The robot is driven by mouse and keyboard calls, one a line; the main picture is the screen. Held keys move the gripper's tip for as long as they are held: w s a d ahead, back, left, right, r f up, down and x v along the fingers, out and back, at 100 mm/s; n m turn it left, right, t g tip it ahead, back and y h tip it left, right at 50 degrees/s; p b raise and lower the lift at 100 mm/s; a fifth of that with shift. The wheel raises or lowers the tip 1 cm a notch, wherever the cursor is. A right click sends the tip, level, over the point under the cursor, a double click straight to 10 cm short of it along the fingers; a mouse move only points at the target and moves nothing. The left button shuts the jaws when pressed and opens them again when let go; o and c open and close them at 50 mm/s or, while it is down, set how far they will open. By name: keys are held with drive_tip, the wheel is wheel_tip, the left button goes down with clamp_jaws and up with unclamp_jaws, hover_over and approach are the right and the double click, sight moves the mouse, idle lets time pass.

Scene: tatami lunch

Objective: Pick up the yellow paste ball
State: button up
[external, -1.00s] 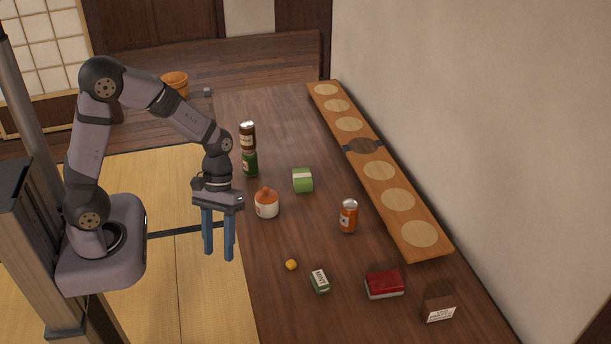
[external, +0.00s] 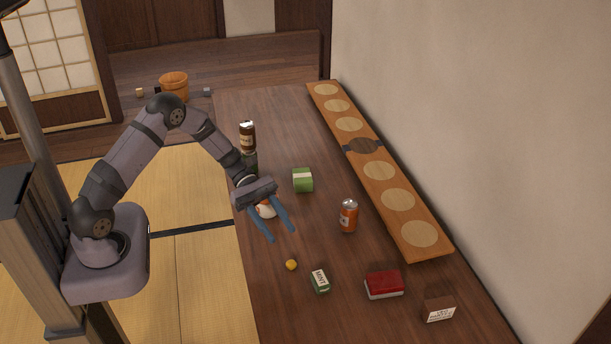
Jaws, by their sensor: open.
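The yellow paste ball (external: 291,265) is a small round yellow thing on the brown table (external: 290,318), near its left edge. My gripper (external: 283,237) has two blue fingers. They are spread apart with nothing between them. The fingers point down and toward the ball, and their tips are above and behind it in the external view, apart from it. The ball is fully visible.
A green-and-white mint box (external: 320,281) lies close right of the ball. An orange can (external: 348,216), a red box (external: 384,284) and a brown box (external: 439,308) stand farther right. A white jar (external: 267,211) is partly hidden behind my gripper. A green box (external: 303,180) is behind.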

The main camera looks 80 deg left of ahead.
approach(291, 261)
drive_tip(key=shift+p+x, duration=0.4)
drive_tip(key=shift+x, duration=1.4)
drive_tip(key=shift+d, duration=0.1)
drive_tip(key=shift+p+x, duration=0.65)
drive_tip(key=shift+x, duration=1.75)
drive_tip(key=shift+c, duration=0.3)
clamp_jaws()
